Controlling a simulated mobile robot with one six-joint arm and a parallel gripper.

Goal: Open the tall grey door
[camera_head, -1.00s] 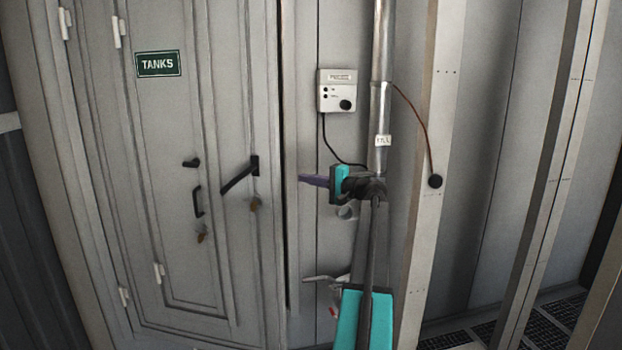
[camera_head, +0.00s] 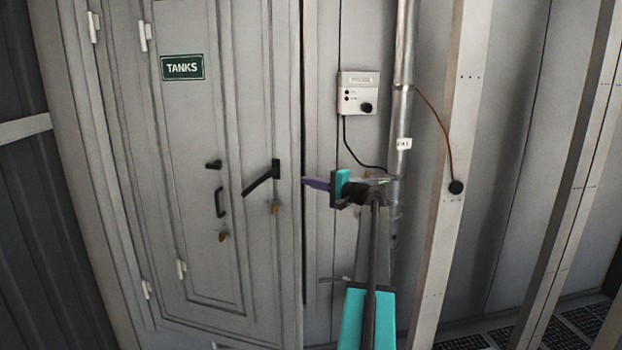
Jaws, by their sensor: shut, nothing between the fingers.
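The tall grey door (camera_head: 285,100) stands shut on the left, with hinges along its left side. A black lever handle (camera_head: 262,178) sits near its right edge and slants down to the left. A narrower panel with a green "TANKS" sign (camera_head: 182,67) is set in it, with a black knob (camera_head: 214,164) and a black pull handle (camera_head: 220,202). Keys or tags hang below the lever and the pull handle.
A white control box (camera_head: 358,93) with a cable is on the wall right of the door. A metal pipe (camera_head: 404,90) runs down behind my arm. A pale post (camera_head: 448,150) stands further right. Dark floor grating (camera_head: 490,330) shows at lower right.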

